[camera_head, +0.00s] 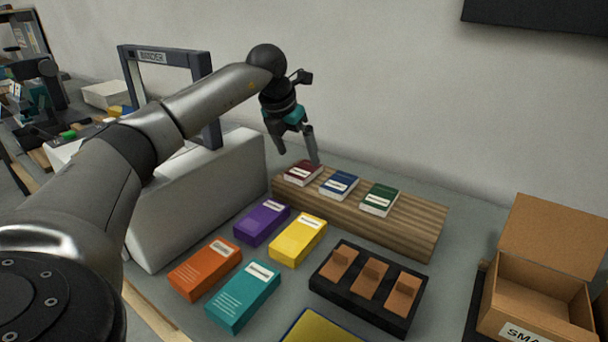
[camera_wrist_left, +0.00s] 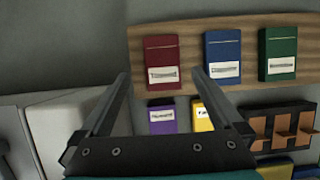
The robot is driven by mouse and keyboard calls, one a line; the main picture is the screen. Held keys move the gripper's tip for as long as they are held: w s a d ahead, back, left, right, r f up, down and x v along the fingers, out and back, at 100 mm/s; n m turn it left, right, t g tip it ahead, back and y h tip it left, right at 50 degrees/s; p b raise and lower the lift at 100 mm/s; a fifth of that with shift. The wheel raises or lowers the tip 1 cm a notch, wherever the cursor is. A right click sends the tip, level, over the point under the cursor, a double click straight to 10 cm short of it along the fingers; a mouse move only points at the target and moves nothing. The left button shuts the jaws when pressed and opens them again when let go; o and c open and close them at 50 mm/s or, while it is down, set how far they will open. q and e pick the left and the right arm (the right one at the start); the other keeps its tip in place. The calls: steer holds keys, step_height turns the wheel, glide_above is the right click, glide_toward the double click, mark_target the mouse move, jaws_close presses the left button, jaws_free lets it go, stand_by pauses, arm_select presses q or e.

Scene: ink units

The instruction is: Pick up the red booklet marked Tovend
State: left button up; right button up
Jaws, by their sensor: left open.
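The red booklet (camera_head: 303,173) lies flat at the left end of a wooden block (camera_head: 418,226), beside a blue booklet (camera_head: 339,184) and a green booklet (camera_head: 380,199). In the left wrist view the red booklet (camera_wrist_left: 161,62) has a white label, too small to read. My left gripper (camera_head: 299,160) is open and empty, with its fingers pointing down above the red booklet. In the left wrist view the fingertips of my left gripper (camera_wrist_left: 162,75) stand on either side of the red booklet's lower part. My right gripper does not show.
Purple (camera_head: 262,221), yellow (camera_head: 298,239), orange (camera_head: 205,268) and teal (camera_head: 243,296) boxes lie in front of the block. A black tray with brown dividers (camera_head: 345,299) is at their right. An open cardboard box (camera_head: 540,295) stands far right. A bander machine (camera_head: 200,195) stands left.

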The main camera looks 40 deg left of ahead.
mark_target(304, 169)
arm_select(q)
steer(key=x, duration=0.2)
steer(key=b+x, duration=0.1)
steer(key=shift+s+d, duration=0.1)
steer(key=shift+d, duration=0.15)
steer(key=shift+x, duration=0.8)
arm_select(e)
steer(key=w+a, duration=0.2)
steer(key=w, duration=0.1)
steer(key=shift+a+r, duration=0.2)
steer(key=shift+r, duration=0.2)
arm_select(q)
steer(key=c, duration=1.4)
steer(key=shift+r, duration=0.1)
